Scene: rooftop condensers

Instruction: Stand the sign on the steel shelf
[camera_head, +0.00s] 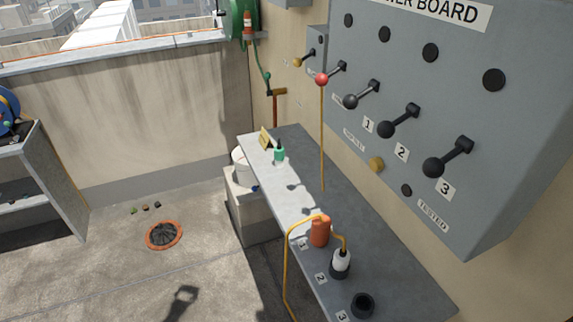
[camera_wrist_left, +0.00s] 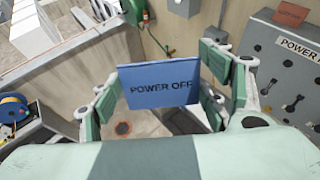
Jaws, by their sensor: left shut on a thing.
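In the left wrist view my left gripper (camera_wrist_left: 163,100) is shut on the blue sign (camera_wrist_left: 158,72), which reads "POWER OFF". The sign faces the camera, held nearly upright between the fingers and clear of any surface. Its lower edge is close to the gripper body. In the head view a long grey shelf (camera_head: 330,215) runs along the wall under the power board. Neither gripper shows in the head view; my right gripper is in neither view.
The power board (camera_head: 400,100) with several levers overhangs the shelf. A thin yellow rod (camera_head: 322,130) hangs from the red-knobbed lever. A yellow hose (camera_head: 288,265) loops over the shelf's front edge. A grey shelf unit (camera_head: 55,185) stands at the left. An orange-rimmed floor opening (camera_head: 164,235) lies between.

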